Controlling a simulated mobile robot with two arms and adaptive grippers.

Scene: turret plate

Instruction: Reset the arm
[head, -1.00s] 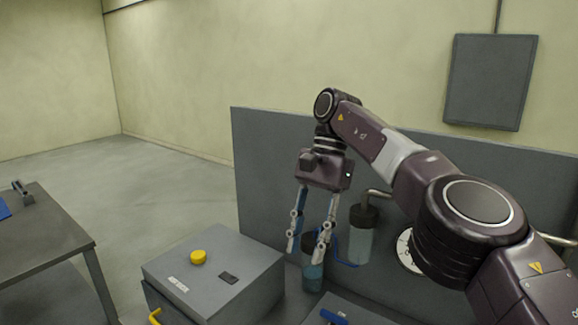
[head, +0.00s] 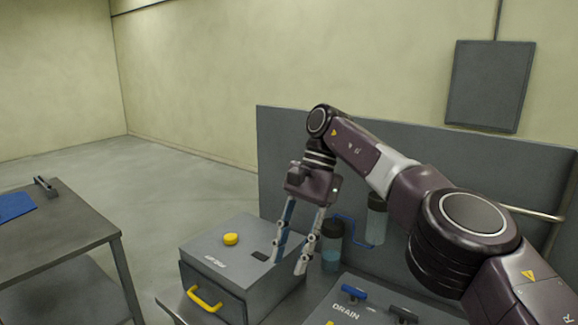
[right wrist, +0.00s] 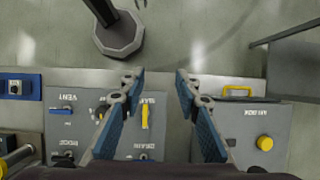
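My right arm reaches in from the right in the head view. Its gripper (head: 288,265) points down, fingers apart with nothing between them, in front of the right side of a grey box (head: 208,245). In the right wrist view the gripper (right wrist: 159,73) also shows open, its tips spread above the gap between the valve panel (right wrist: 73,90) and the box (right wrist: 245,120). The box has a yellow knob (head: 231,239) on top and a yellow handle (head: 204,300) in front. My left gripper is not in view.
A panel marked DRAIN (head: 347,310) lies right of the box. Jars (head: 331,258) stand behind the gripper, before a grey back plate (head: 285,160). A table (head: 70,235) with a blue cloth-like sheet (head: 14,206) stands left. Floor between is clear.

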